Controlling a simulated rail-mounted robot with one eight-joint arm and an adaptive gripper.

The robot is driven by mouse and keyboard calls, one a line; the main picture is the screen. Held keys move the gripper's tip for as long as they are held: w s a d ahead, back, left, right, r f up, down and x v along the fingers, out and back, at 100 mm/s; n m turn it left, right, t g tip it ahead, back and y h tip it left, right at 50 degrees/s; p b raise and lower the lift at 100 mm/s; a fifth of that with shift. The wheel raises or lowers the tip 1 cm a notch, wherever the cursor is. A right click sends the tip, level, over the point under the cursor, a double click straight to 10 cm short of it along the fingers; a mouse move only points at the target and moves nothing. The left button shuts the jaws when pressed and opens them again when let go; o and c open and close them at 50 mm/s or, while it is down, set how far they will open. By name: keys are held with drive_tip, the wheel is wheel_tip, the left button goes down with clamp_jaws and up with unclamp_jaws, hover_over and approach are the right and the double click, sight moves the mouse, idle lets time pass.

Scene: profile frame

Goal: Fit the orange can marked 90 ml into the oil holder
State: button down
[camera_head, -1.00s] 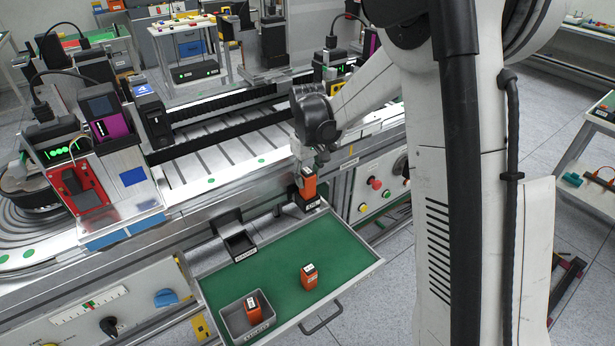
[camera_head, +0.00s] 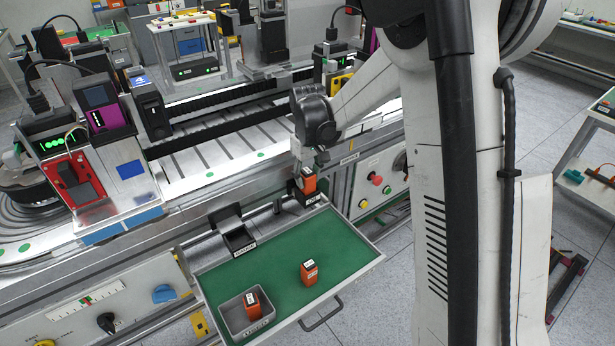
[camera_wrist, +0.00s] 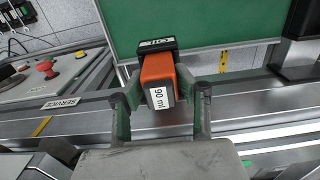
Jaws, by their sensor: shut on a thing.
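The orange can marked 90 ml (camera_wrist: 158,76) is between the fingers of my gripper (camera_wrist: 161,100) in the wrist view, its white label facing the camera. It also shows in the head view (camera_head: 308,182), upright under my gripper (camera_head: 307,170). The black oil holder (camera_wrist: 157,43), labelled OIL, is at the can's far end. In the head view the holder (camera_head: 309,198) is directly below the can, at the drawer's back edge. The can appears to meet the holder; how deeply it sits is hidden. My gripper is shut on the can.
The green-lined drawer (camera_head: 340,250) is pulled out. A second orange can (camera_head: 309,272) stands on it. A grey bin (camera_head: 232,313) at the front left holds another orange can (camera_head: 252,303). A black labelled holder (camera_head: 240,242) is at the back left. The drawer's right half is clear.

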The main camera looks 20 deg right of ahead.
drive_tip(key=shift+f, duration=0.35)
drive_tip(key=c, duration=1.2)
unclamp_jaws()
drive_tip(key=shift+r, duration=0.1)
wheel_tip(320, 180, up, 12)
drive_tip(key=shift+f, duration=0.1)
